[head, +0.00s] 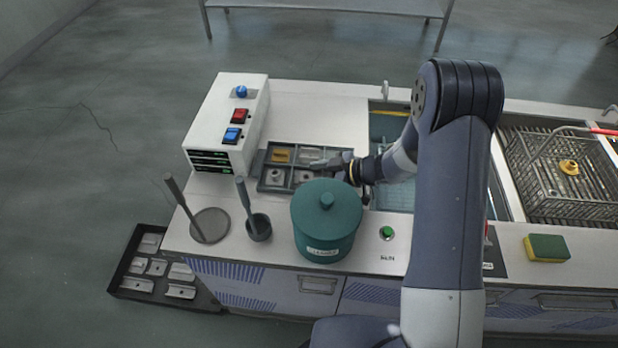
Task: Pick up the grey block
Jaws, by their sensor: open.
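A grey compartment tray (264,186) lies on the white worktop behind the green lidded pot. What looks like a grey block (308,155) is in its back compartment, right of a yellow piece (281,155). Small pale pieces with dark holes (275,177) sit in the front compartments. My gripper (324,163) reaches in from the right, low over the tray's right side and close to the grey block. It is open. Its fingers are small here, and I cannot tell whether they touch the block. The gripper and pot hide the tray's right part.
The green pot (326,222) stands close in front of the gripper. A white control box (228,122) is left of the tray. Two upright handles (246,206) stand front left. A wire basket (560,180) and a sponge (546,248) are right. A dark tray (125,285) holds several grey pieces, lower left.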

